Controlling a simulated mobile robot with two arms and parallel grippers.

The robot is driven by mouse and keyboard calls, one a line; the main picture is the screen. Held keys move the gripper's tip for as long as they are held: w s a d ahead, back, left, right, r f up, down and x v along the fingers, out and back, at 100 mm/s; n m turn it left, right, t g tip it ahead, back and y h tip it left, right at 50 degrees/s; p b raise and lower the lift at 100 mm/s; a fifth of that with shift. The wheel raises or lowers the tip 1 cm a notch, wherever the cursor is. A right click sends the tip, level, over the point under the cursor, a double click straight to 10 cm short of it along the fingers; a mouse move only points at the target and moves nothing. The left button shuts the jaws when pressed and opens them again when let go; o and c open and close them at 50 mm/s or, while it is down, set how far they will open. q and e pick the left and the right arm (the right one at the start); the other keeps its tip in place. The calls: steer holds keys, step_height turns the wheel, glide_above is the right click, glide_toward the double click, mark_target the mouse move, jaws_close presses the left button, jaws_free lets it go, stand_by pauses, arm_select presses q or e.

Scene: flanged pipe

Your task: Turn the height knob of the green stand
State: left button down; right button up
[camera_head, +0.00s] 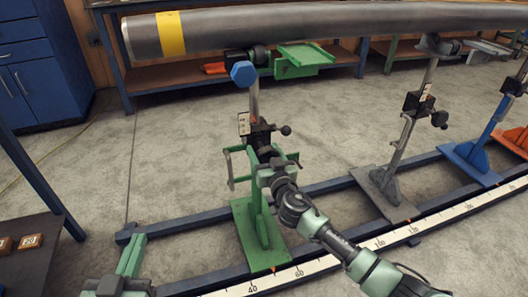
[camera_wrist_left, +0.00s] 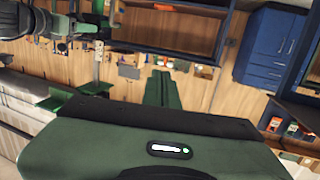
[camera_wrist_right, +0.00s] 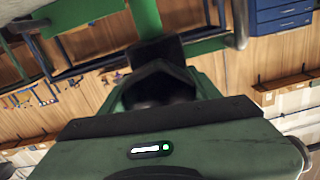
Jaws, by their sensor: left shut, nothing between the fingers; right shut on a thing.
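The green stand (camera_head: 243,222) stands on the rail left of the middle in the head view, with a black clamp block on its post. My right gripper (camera_head: 272,168) comes in from the lower right and is shut on the height knob, in front of a green crossbar with grey end handles. In the right wrist view the black knob (camera_wrist_right: 158,52) shows between my green fingers; its far side is hidden. My left gripper (camera_head: 136,243) is shut and empty at the lower left, apart from the stand. Its closed fingers show in the left wrist view (camera_wrist_left: 163,90).
A long grey pipe (camera_head: 300,27) with a yellow band runs above the stands. A blue hexagonal part (camera_head: 243,73) and a black ball-ended lever (camera_head: 286,130) sit on the green stand's upper part. Grey (camera_head: 388,187) and blue stands (camera_head: 470,160) stand to the right. A scale strip (camera_head: 330,262) runs in front.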

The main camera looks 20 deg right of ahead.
steer(key=n, duration=0.2)
steer(key=shift+n, duration=1.3)
steer(key=n, duration=0.3)
steer(key=shift+n, duration=0.4)
steer(key=shift+n+p, duration=0.3)
steer(key=shift+n, duration=0.6)
steer(key=n, duration=0.4)
steer(key=shift+p, duration=0.35)
steer(key=n, duration=0.4)
steer(key=shift+a, duration=0.1)
arm_select(q)
steer(key=s+a+f+g+y, duration=0.1)
steer(key=s+f+g, duration=0.3)
steer(key=f, duration=0.5)
steer(key=shift+s+a+g+y+p, duration=0.3)
steer(key=shift+a+g+y+p, duration=0.15)
steer(key=shift+a+g, duration=0.35)
arm_select(e)
steer(key=shift+f+n, duration=0.15)
steer(key=shift+n, duration=1.15)
